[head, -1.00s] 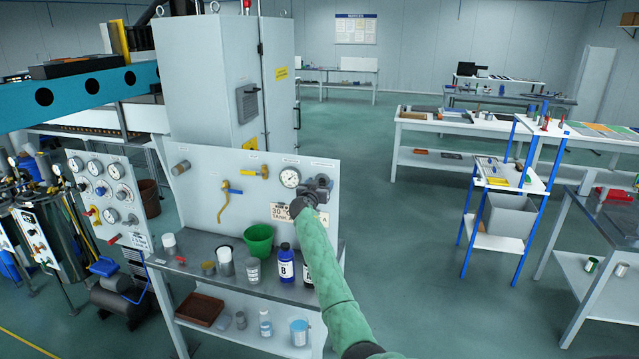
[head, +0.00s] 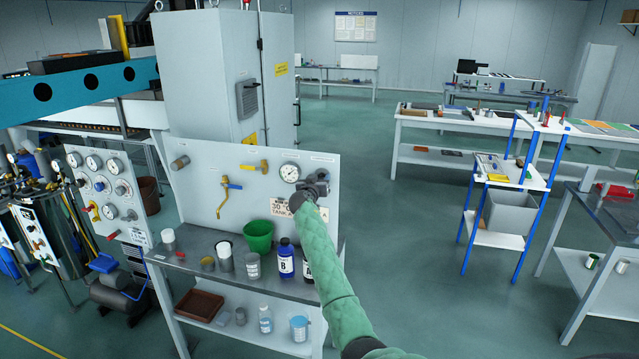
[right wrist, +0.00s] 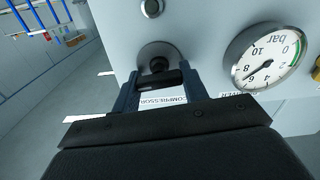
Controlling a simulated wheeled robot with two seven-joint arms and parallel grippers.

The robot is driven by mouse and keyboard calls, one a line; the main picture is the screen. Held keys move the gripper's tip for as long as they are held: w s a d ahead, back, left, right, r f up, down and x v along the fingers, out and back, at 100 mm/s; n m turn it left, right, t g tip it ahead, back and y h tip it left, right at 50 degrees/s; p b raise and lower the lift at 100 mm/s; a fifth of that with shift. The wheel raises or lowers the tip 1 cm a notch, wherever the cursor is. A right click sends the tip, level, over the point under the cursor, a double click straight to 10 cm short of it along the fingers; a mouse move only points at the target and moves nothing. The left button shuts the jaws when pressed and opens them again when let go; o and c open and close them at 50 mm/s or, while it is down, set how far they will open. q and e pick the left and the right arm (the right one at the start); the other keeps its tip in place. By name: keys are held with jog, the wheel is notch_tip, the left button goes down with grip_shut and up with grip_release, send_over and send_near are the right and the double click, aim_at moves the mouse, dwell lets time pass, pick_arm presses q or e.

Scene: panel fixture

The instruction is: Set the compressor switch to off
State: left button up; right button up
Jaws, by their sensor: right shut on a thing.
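The compressor switch (right wrist: 157,57) is a dark round knob on the light grey panel (head: 250,208). It shows in the right wrist view above a label reading COMPRESSOR (right wrist: 163,100). My right gripper (right wrist: 157,82) is at the panel with its two fingers on either side of the dark knob, shut on it. In the head view my right gripper (head: 316,184) covers the switch at the right end of the panel, just right of a round gauge (head: 290,173). The switch's exact setting cannot be told. My left gripper is not in view.
The gauge (right wrist: 268,62) is close beside the gripper in the wrist view. Yellow and blue valve handles (head: 232,186) are further left. Bottles (head: 286,262) and a green pot (head: 258,237) stand on the bench below my forearm.

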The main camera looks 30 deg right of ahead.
jog(key=n+b, duration=0.3)
jog(key=n, duration=0.2)
jog(key=shift+a+f+b, duration=0.1)
jog(key=shift+f+b, duration=0.05)
jog(key=shift+b, duration=0.25)
jog(key=shift+w+n+b, duration=0.1)
jog(key=shift+n+b, duration=0.2)
jog(key=shift+n, duration=0.7)
jog(key=n, duration=0.2)
jog(key=shift+n, duration=1.3)
jog(key=n, duration=0.3)
jog(key=shift+n, duration=0.3)
jog(key=shift+f+n+p, duration=0.1)
jog(key=shift+n+p, duration=0.2)
jog(key=shift+n, duration=0.3)
jog(key=shift+a, duration=0.1)
jog(key=o, duration=1)
jog(key=shift+a, duration=0.1)
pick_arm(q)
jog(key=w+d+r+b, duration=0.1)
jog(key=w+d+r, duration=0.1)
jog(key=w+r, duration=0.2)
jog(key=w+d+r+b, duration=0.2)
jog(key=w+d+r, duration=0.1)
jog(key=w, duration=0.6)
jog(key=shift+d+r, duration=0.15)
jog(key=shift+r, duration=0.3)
pick_arm(e)
jog(key=shift+v, duration=3.75)
